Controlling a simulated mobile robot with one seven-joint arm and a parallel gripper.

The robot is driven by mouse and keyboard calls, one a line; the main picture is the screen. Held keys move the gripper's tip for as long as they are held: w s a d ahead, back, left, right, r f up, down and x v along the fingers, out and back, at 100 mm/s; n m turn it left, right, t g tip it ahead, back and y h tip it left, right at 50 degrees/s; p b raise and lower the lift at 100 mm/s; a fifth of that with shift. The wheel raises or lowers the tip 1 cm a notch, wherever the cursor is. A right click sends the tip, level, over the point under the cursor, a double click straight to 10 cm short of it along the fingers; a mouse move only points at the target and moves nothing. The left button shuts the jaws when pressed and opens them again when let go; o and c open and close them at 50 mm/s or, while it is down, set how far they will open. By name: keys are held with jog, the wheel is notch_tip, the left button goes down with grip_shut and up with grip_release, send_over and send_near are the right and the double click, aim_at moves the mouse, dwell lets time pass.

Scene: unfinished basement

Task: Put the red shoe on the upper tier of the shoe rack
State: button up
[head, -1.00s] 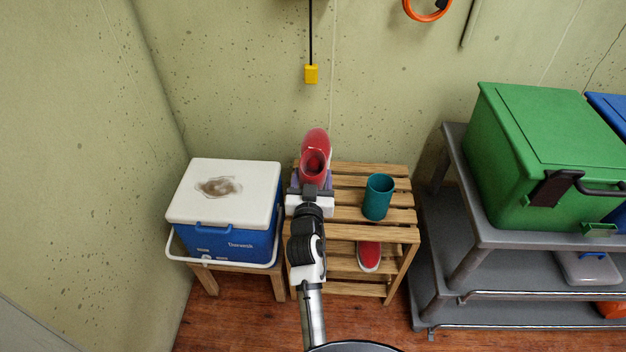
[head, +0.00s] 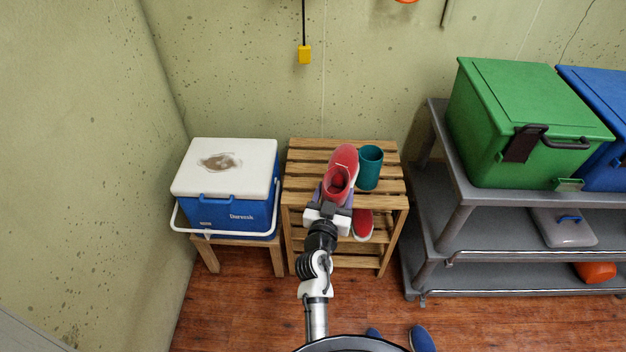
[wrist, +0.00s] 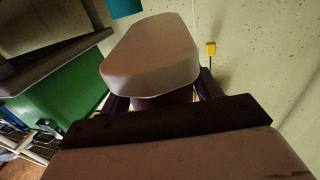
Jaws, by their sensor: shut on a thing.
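The red shoe (head: 343,163) is held by my gripper (head: 332,200), toe pointing away from me, over the front part of the upper tier in the head view. In the wrist view my gripper (wrist: 160,103) is shut on the shoe, whose pale sole (wrist: 152,55) fills the middle. I cannot tell whether the shoe touches the slats. The wooden shoe rack (head: 302,168) has a slatted upper tier and a lower tier. A second red shoe (head: 363,224) with a white edge sits on the lower tier, partly hidden by my gripper and the upper tier.
A teal cup (head: 370,168) stands on the upper tier, close right of the held shoe. A blue and white cooler (head: 228,190) stands left of the rack. A grey shelf cart (head: 470,190) with a green bin (head: 520,125) stands right. The upper tier's left part is clear.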

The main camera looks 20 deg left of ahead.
jog(key=d+f+m+h, duration=0.4)
jog(key=d+f+h, duration=0.2)
jog(key=d, duration=0.7)
jog(key=shift+d+f+g, duration=0.15)
jog(key=shift+f+g, duration=0.25)
jog(key=shift+f, duration=0.35)
jog(key=shift+s, duration=0.1)
jog(key=shift+d, duration=0.15)
